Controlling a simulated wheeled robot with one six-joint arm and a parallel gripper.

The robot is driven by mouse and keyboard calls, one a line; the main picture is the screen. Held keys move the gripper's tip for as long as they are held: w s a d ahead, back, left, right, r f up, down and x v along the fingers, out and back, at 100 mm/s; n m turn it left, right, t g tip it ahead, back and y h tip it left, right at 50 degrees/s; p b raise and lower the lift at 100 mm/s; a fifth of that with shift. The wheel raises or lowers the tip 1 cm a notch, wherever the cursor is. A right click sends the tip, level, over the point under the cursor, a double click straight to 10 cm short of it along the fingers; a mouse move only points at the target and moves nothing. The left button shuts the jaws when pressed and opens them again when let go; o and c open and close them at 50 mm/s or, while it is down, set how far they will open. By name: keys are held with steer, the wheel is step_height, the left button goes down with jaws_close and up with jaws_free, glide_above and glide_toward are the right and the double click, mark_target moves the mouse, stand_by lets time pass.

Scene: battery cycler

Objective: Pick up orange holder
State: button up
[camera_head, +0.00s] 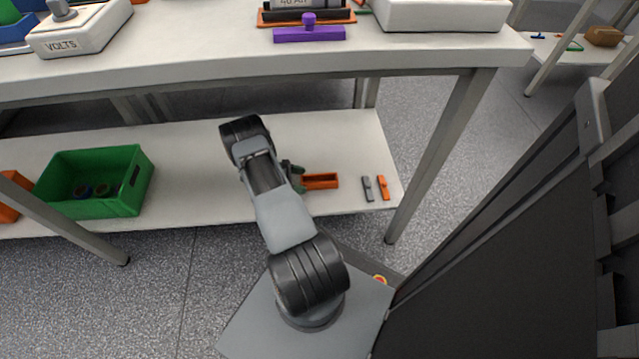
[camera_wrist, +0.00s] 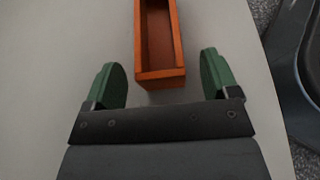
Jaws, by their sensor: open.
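The orange holder (camera_head: 320,181) is an open, hollow rectangular box lying on the lower shelf. In the wrist view the holder (camera_wrist: 159,74) points away from me, its near end close to the space between the fingertips. My gripper (camera_wrist: 162,78) is open, with one green finger on each side of the holder's near end and a gap on both sides. In the head view my gripper (camera_head: 297,178) is at the holder's left end, partly hidden by my arm.
A grey clip (camera_head: 367,189) and an orange clip (camera_head: 383,188) lie right of the holder on the lower shelf (camera_head: 200,160). A green crate (camera_head: 125,200) with round items stands at left.

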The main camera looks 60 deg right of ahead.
mark_target(308, 181)
steer(key=x, duration=0.3)
steer(key=shift+s+d+b, duration=0.15)
steer(key=shift+s+b, duration=0.05)
steer(key=shift+b, duration=0.2)
steer(key=shift+c, duration=0.3)
steer(key=c, duration=1)
